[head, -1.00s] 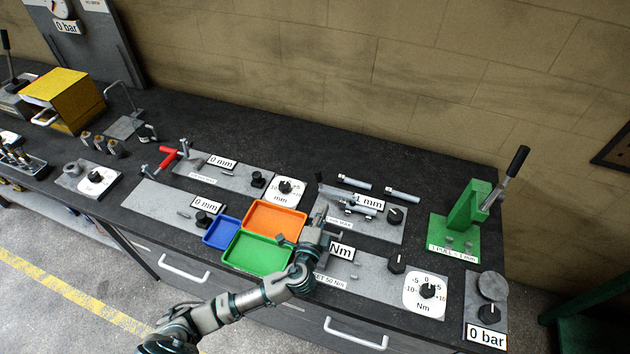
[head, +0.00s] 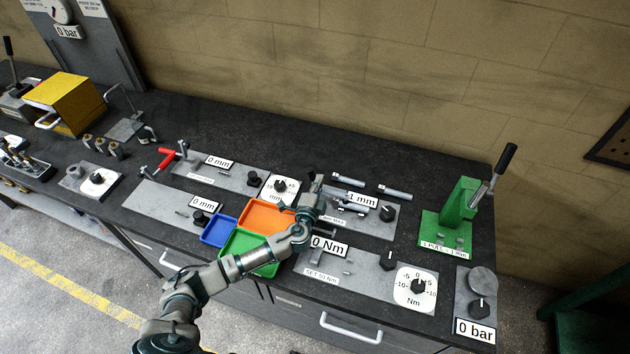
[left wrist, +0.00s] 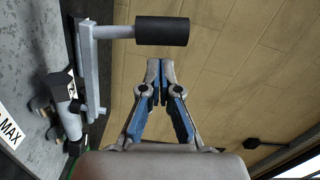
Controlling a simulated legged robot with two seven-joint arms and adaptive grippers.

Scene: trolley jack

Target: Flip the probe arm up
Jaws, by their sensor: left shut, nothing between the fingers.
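In the left wrist view a grey lever arm with a black cylindrical grip (left wrist: 162,31) stands beside a plate labelled MAX; it looks like the probe arm. The grip lies just beyond my left gripper (left wrist: 160,66), whose fingers are shut and empty, with a small apparent gap. In the head view my left gripper (head: 316,180) is over the left end of the grey plate (head: 368,226) with the 1 mm display (head: 356,199). My gripper and wrist hide most of the probe arm there. My right gripper is not in view.
Blue (head: 219,231), orange (head: 262,215) and green (head: 236,243) trays lie beside and under my left forearm. A 0 Nm station (head: 328,246) is in front; a green lever press (head: 462,212) stands right. The back of the bench is clear.

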